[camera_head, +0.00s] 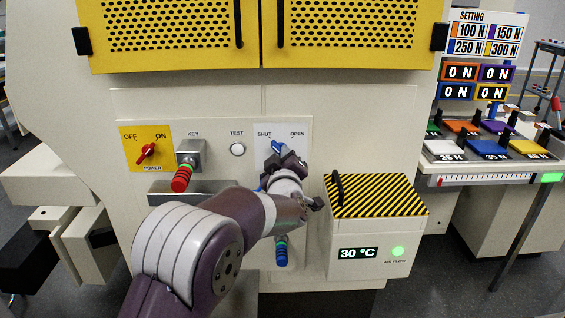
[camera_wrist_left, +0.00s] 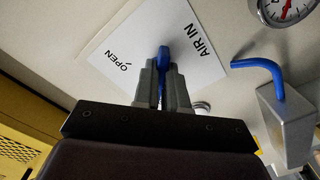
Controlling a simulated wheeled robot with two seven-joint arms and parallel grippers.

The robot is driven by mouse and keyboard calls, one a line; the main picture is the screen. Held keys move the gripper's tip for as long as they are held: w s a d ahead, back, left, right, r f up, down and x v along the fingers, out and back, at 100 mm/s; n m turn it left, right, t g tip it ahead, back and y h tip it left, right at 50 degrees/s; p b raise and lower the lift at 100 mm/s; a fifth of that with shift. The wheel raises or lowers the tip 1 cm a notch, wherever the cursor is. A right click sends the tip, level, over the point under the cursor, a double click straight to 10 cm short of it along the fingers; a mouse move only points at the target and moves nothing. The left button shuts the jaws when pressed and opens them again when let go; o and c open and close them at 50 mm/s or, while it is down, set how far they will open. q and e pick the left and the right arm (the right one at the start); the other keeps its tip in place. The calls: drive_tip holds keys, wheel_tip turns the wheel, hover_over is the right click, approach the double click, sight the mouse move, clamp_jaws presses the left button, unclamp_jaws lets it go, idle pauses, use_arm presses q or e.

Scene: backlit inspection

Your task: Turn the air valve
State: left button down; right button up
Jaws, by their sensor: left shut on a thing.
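The air valve's blue handle (camera_head: 277,147) sits on a white plate (camera_head: 298,146) marked SHUT and OPEN. In the left wrist view the blue handle (camera_wrist_left: 164,58) stands between the two grey fingers of my left gripper (camera_wrist_left: 163,82), which is shut on it. The plate there (camera_wrist_left: 128,40) reads OPEN and AIR IN. In the head view my left gripper (camera_head: 284,163) is in front of the plate and hides much of the valve. The handle's exact angle is hard to tell. My right gripper is in neither view.
A red POWER switch (camera_head: 147,154), a KEY block (camera_head: 190,153) and a TEST button (camera_head: 237,149) lie left of the valve. A blue lever (camera_wrist_left: 262,67) and a gauge (camera_wrist_left: 286,9) are beside it. A striped box (camera_head: 372,194) reading 30 °C juts out at right.

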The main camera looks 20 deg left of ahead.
use_arm(q)
drive_tip(key=shift+n, duration=0.4)
drive_tip(key=shift+f, duration=0.1)
drive_tip(key=c, duration=1.2)
unclamp_jaws()
drive_tip(key=p+v, duration=0.2)
drive_tip(key=v, duration=1)
drive_tip(key=shift+s+d, duration=0.15)
drive_tip(key=shift+s, duration=0.2)
